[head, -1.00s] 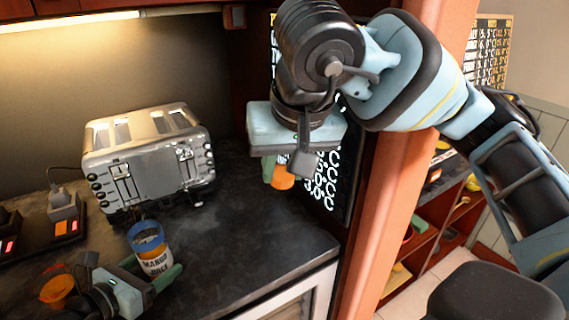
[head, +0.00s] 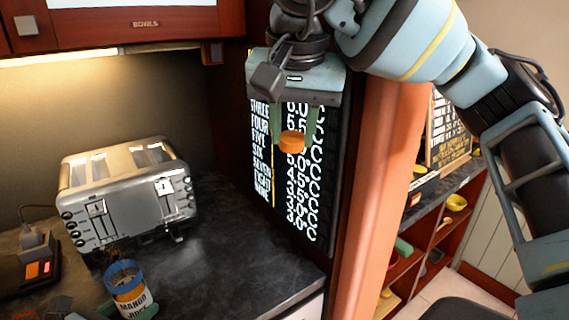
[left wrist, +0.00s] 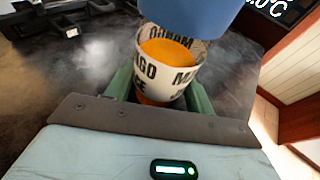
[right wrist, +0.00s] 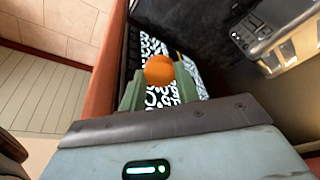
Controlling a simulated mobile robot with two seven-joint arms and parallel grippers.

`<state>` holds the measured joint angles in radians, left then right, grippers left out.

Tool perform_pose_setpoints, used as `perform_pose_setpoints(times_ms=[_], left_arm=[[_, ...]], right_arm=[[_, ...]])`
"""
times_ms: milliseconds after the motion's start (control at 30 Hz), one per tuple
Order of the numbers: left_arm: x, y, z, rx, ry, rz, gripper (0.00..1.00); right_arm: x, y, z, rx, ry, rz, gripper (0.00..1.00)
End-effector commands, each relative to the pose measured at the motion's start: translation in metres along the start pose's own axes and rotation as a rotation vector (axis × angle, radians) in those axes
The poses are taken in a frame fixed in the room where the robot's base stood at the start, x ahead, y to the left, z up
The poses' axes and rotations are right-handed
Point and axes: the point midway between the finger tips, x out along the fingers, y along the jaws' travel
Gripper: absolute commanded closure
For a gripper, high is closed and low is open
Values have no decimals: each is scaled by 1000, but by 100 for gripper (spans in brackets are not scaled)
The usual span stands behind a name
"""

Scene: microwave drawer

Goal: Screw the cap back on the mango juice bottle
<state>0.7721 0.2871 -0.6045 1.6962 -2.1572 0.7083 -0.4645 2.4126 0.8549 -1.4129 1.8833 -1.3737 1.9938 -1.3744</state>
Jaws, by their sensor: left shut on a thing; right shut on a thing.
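The mango juice bottle (head: 131,291) stands at the lower left of the head view, with a blue upper band, an open top and a white lettered label. My left gripper (head: 128,311) is shut around it; the left wrist view shows the bottle (left wrist: 180,75) between the green fingers, orange inside. My right gripper (head: 291,140) is shut on the orange cap (head: 291,143) and holds it in the air, higher than the bottle and to its right, well apart from it. The cap also shows at the fingertips in the right wrist view (right wrist: 158,70).
A silver toaster (head: 130,200) stands on the dark counter (head: 235,240) behind the bottle. A black lettered board (head: 290,190) hangs behind the cap, beside a reddish post (head: 368,190). Cabinets (head: 140,25) are above. The counter right of the bottle is clear.

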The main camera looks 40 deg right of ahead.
Motion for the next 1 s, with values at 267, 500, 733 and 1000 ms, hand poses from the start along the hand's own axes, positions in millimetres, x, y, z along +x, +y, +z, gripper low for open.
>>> perform_pose_setpoints(times_ms=[267, 500, 733, 1000], left_arm=[[0, 0, 0, 0, 0, 1, 59], [0, 0, 0, 0, 0, 1, 59], [0, 0, 0, 0, 0, 0, 59], [0, 0, 0, 0, 0, 0, 59]], right_arm=[[-57, -14, -31, 151, -2, 48, 81], [-106, -20, -55, 278, -12, 92, 81], [-142, -25, -65, 361, -19, 119, 81], [-162, -74, -24, 363, -52, 129, 81]])
